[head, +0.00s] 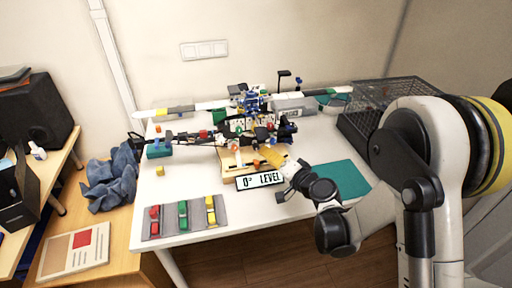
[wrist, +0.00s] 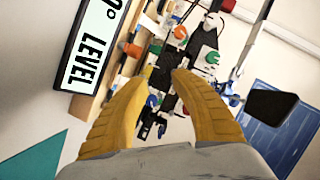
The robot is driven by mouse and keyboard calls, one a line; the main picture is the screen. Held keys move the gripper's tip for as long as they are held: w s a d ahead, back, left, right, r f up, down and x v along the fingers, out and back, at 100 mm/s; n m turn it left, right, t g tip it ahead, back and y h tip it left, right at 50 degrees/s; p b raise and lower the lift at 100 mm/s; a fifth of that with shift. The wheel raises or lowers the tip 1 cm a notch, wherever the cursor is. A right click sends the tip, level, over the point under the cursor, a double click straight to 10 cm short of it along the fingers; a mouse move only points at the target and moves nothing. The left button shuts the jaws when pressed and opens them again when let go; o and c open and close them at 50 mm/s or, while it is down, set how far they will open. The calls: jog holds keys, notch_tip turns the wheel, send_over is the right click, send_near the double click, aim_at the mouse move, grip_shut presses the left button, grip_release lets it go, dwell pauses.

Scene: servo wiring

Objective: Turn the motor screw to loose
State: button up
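A servo-wiring assembly (head: 252,104) with white wing-like arms, dark parts and small coloured knobs stands at the back of the white table. My gripper (head: 268,152) has yellow fingers and is in front of it, just behind the "0° LEVEL" sign (head: 262,180). In the wrist view my gripper (wrist: 162,80) is open, with a gap between its fingertips. Another orange knob (wrist: 180,33) sits farther off. I cannot tell which piece is the motor screw.
A grey mat (head: 196,216) with red, green and yellow pieces lies at the front left. A teal mat (head: 345,178) lies at the right. A dark wire basket (head: 372,122) stands at the back right.

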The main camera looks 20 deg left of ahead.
aim_at(257, 148)
jog(key=b+x, duration=0.2)
jog(key=x, duration=0.6)
jog(key=shift+d, duration=0.1)
grip_shut()
